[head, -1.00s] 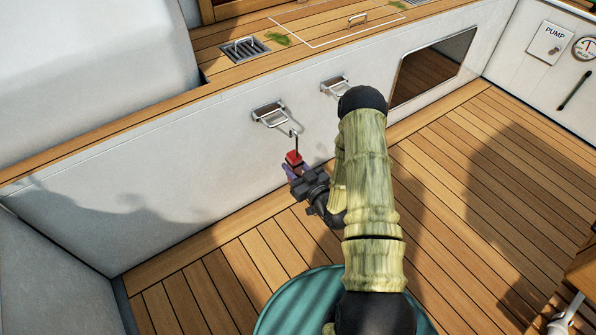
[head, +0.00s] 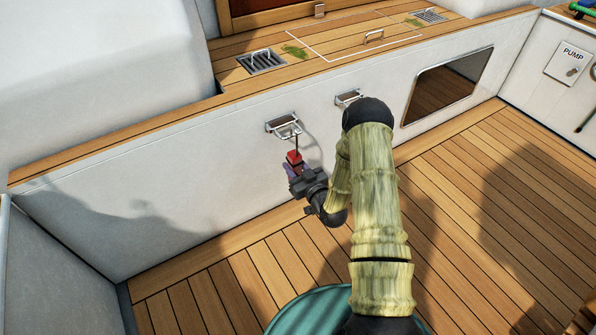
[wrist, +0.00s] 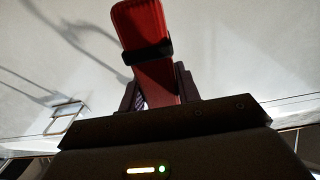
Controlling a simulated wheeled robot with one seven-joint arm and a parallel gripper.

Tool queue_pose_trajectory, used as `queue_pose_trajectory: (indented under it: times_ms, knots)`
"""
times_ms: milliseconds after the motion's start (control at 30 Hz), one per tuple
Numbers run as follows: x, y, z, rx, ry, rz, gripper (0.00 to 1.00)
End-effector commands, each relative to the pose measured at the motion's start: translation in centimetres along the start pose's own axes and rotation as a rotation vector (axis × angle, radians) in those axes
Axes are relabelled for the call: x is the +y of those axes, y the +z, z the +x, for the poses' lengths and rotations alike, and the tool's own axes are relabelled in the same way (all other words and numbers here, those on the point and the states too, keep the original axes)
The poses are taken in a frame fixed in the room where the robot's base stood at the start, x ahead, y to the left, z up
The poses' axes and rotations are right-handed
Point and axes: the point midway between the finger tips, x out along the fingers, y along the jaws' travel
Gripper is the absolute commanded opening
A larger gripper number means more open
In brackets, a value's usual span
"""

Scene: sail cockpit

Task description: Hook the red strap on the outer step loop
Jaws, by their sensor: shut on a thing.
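The red strap (head: 294,157) is held upright in my gripper (head: 295,171), with a thin metal hook (head: 297,143) rising from it. Two metal step loops stick out from the white wall: a left one (head: 284,125) and a right one (head: 348,97). The hook's top overlaps the lower front edge of the left loop in the head view; whether it touches or is engaged I cannot tell. In the wrist view the strap (wrist: 143,28) stands between my fingers with a dark band around it, hiding the hook. A loop (wrist: 66,118) shows at the left there.
The white wall runs behind the gripper, with a teak ledge (head: 130,144) on top and a dark framed opening (head: 447,86) to the right. The teak floor (head: 460,210) is clear. A grate (head: 261,62) lies on the ledge above the left loop.

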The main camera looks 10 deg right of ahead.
Motion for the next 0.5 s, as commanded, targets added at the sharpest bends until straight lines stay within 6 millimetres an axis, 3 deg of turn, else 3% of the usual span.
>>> queue_pose_trajectory:
  times_ms: [500]
  knots:
    - [0.0,0.5,3.1,0.002,0.001,0.0,0.01]
